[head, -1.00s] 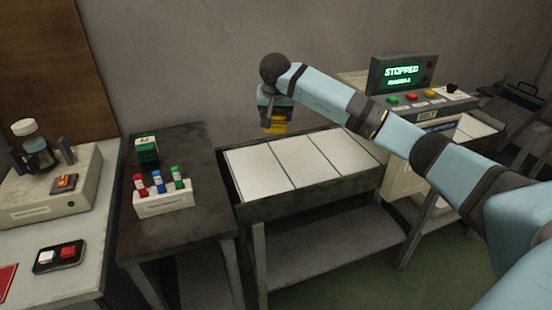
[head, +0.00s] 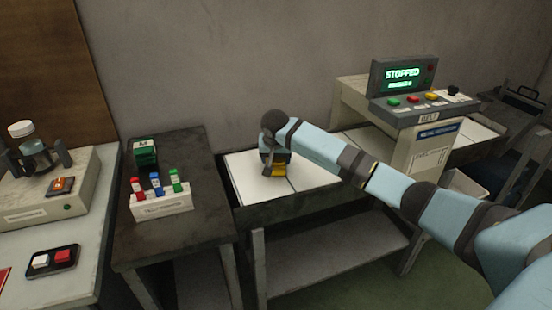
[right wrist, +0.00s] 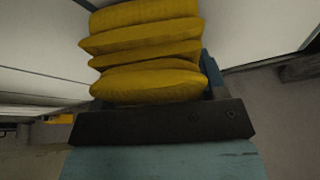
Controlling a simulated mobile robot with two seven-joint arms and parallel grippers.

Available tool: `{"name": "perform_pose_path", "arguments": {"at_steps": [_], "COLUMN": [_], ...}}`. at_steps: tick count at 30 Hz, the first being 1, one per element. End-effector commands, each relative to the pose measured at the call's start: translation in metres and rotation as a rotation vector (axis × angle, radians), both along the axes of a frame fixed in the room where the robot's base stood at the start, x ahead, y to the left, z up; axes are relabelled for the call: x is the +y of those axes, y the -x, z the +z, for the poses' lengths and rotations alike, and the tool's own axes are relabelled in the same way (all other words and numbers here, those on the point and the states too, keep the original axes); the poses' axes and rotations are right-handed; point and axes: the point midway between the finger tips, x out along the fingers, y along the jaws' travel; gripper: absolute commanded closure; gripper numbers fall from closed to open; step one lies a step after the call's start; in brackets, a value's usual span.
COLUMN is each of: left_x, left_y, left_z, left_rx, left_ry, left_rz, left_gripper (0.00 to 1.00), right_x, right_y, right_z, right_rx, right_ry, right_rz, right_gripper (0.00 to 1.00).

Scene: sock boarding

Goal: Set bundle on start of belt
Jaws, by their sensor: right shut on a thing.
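The yellow bundle (head: 281,170) is at the left end of the belt (head: 241,184), over its first white panels. My right gripper (head: 272,162) is shut on the bundle from above and partly hides it. I cannot tell whether the bundle touches the belt surface. In the right wrist view the bundle (right wrist: 146,48) shows as several stacked yellow folds close to the palm, with a blue finger (right wrist: 211,76) beside it. My left gripper is out of view.
A control box (head: 418,92) with a screen reading "STOPPED" stands over the belt farther right. A dark side table (head: 178,235) at left holds a rack of colored markers (head: 162,205) and a green block (head: 145,153). My right arm covers part of the belt; its front left panels are clear.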

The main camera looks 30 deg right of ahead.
Motion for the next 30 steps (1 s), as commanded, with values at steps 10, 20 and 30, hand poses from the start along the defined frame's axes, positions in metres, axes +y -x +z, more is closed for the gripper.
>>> {"name": "perform_pose_path", "arguments": {"at_steps": [10, 20, 30], "left_x": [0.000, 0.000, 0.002], "left_y": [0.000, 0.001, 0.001], "left_z": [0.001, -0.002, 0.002], "left_rx": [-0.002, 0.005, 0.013], "left_ry": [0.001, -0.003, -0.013], "left_rz": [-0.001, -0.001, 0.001], "left_gripper": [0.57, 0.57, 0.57], "right_x": [0.000, 0.000, 0.012], "right_y": [0.000, 0.000, 0.018], "right_z": [-0.002, 0.001, 0.059], "right_rx": [0.001, 0.000, -0.002], "right_ry": [0.000, -0.001, 0.002], "right_rz": [0.001, 0.000, 0.002], "right_gripper": [0.09, 0.09, 0.09]}}
